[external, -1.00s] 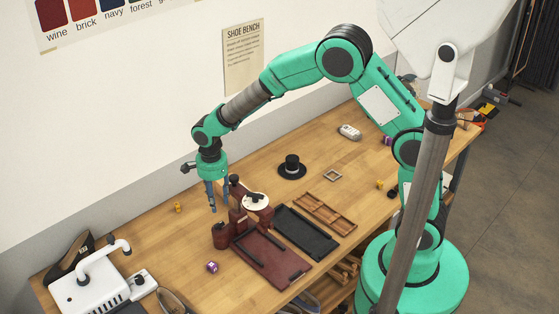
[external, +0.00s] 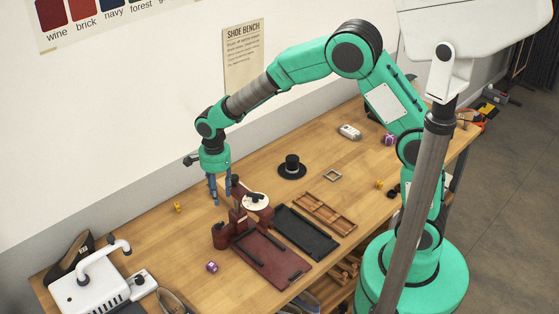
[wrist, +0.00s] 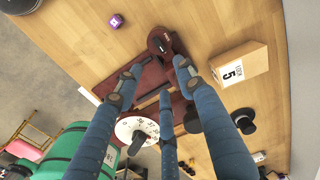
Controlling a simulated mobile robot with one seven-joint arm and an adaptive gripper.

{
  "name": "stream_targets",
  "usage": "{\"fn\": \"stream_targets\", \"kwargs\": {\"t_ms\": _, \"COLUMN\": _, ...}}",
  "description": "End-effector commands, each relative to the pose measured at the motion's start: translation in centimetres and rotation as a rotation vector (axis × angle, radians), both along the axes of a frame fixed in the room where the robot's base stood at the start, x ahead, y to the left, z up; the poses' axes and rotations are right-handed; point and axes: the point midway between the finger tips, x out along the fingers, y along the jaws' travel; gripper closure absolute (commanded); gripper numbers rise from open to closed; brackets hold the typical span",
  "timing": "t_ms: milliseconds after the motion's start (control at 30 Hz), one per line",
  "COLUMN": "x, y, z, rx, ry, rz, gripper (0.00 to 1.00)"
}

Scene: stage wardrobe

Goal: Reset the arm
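My arm reaches from its green base at the right over the wooden bench. My gripper (external: 220,198) points down above the bench, just behind and left of a dark red hand-operated device with a round white dial (external: 256,201). In the wrist view my gripper (wrist: 156,72) shows its blue fingers spread apart with nothing held between them. The dark red device (wrist: 160,42) and the white dial (wrist: 137,130) lie below and beyond the fingers. The fingers hide part of the device.
A dark red tray (external: 272,262), a black tray (external: 306,236) and a brown divided tray (external: 325,213) lie right of the device. A white machine (external: 88,290) is at front left. A box marked 5 (wrist: 240,70) shows in the wrist view.

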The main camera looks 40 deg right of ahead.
Motion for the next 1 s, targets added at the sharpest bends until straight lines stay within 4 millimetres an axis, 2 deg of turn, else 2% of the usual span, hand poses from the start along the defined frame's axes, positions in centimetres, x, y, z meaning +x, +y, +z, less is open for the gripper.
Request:
{"fn": "stream_targets", "kwargs": {"t_ms": 233, "x": -1.3, "y": -3.4, "z": 5.5, "rx": 0.012, "ry": -0.050, "rz": 0.135, "gripper": 0.61}}
{"fn": "stream_targets", "kwargs": {"t_ms": 467, "x": -4.0, "y": -7.8, "z": 11.6, "rx": 0.010, "ry": -0.114, "rz": 0.315, "gripper": 0.61}}
{"fn": "stream_targets", "kwargs": {"t_ms": 700, "x": -7.8, "y": -12.2, "z": 17.0, "rx": -0.012, "ry": -0.186, "rz": 0.512, "gripper": 0.61}}
{"fn": "stream_targets", "kwargs": {"t_ms": 1000, "x": -13.8, "y": -17.1, "z": 22.0, "rx": -0.068, "ry": -0.267, "rz": 0.753, "gripper": 0.61}}
